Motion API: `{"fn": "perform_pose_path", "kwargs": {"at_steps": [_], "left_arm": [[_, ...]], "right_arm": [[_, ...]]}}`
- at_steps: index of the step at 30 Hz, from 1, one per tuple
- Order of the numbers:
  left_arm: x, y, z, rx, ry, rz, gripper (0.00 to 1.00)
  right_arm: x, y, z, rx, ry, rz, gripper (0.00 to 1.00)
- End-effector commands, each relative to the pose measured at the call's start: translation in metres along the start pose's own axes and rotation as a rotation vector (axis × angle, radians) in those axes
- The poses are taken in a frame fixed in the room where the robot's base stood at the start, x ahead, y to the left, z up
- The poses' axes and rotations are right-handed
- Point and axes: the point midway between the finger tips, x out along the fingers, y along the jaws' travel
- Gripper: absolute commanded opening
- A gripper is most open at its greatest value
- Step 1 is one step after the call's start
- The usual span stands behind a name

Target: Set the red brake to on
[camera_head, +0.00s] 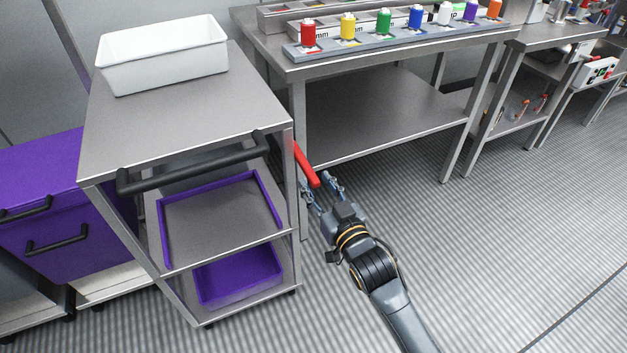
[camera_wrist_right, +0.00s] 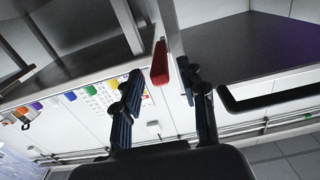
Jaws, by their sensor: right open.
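The red brake (camera_head: 306,164) is a bar at the right side of the steel cart (camera_head: 185,130), near its front right post, slanting down to the right. My right gripper (camera_head: 318,181) is open at the bar's lower end, its fingers pointing up toward it. In the right wrist view the red brake (camera_wrist_right: 160,64) shows beside a cart post, between the tips of my open right gripper (camera_wrist_right: 160,75). I cannot tell whether the fingers touch it. My left gripper is not in view.
A white bin (camera_head: 165,70) stands on the cart, which has a black handle (camera_head: 195,163) at its front. Purple trays sit on its lower shelves. A workbench (camera_head: 390,50) with several colored bottles stands behind. The ribbed floor (camera_head: 490,250) at right is clear.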

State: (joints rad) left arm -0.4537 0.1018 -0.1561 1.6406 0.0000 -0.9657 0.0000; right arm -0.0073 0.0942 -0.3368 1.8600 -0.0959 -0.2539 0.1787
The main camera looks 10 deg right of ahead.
Motion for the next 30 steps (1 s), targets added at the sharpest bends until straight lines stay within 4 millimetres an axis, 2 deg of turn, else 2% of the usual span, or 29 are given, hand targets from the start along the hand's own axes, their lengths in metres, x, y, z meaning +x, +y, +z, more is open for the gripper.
{"fn": "perform_pose_path", "kwargs": {"at_steps": [3,6,16,22,30], "left_arm": [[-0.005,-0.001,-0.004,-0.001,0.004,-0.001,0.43],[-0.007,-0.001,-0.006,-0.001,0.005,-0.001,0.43],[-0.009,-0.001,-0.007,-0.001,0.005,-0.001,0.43],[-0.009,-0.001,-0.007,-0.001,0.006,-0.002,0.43],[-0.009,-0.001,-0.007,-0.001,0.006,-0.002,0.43]], "right_arm": [[0.015,0.000,0.001,0.001,0.000,0.000,0.41],[0.021,0.000,0.001,0.001,0.000,0.000,0.41],[0.024,0.000,0.000,0.001,-0.001,0.000,0.41],[0.024,0.000,0.000,0.001,0.000,0.000,0.01],[0.024,0.000,0.001,0.001,0.000,0.000,0.00]]}}
